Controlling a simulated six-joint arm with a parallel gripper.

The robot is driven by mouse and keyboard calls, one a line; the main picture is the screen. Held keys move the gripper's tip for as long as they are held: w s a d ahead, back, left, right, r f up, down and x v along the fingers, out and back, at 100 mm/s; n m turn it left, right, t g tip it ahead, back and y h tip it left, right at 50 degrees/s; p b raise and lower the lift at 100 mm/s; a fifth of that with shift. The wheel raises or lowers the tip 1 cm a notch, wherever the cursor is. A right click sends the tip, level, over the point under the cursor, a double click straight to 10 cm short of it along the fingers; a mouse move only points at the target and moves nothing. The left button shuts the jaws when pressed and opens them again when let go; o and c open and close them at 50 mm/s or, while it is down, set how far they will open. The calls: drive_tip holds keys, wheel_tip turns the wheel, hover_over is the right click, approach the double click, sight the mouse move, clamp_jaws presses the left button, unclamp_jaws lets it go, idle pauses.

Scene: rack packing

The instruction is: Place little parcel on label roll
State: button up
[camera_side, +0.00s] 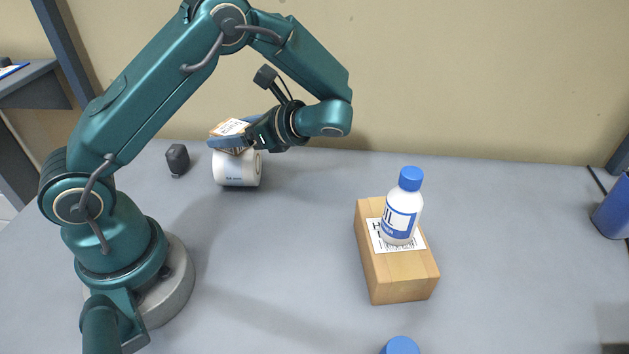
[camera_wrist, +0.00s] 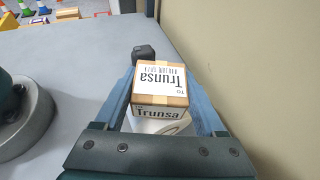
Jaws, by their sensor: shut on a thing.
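The little parcel, a small brown box with a white label, is between the fingers of my gripper (camera_side: 232,141). In the wrist view the parcel (camera_wrist: 160,84) shows its printed label, with the blue fingers (camera_wrist: 160,95) on either side. My gripper is shut on it. The label roll (camera_side: 237,171), a white cylinder lying on its side, is directly below the parcel on the table. The roll (camera_wrist: 178,127) also shows just under the parcel in the wrist view. I cannot tell whether the parcel touches the roll.
A small dark object (camera_side: 177,159) stands left of the roll. A larger brown box (camera_side: 402,278) bears a white bottle with a blue cap (camera_side: 402,206) at right. Another blue cap (camera_side: 400,345) shows at the bottom edge. The table between roll and box is clear.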

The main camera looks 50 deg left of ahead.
drive_tip(key=shift+f, duration=0.15)
drive_tip(key=o, duration=1.4)
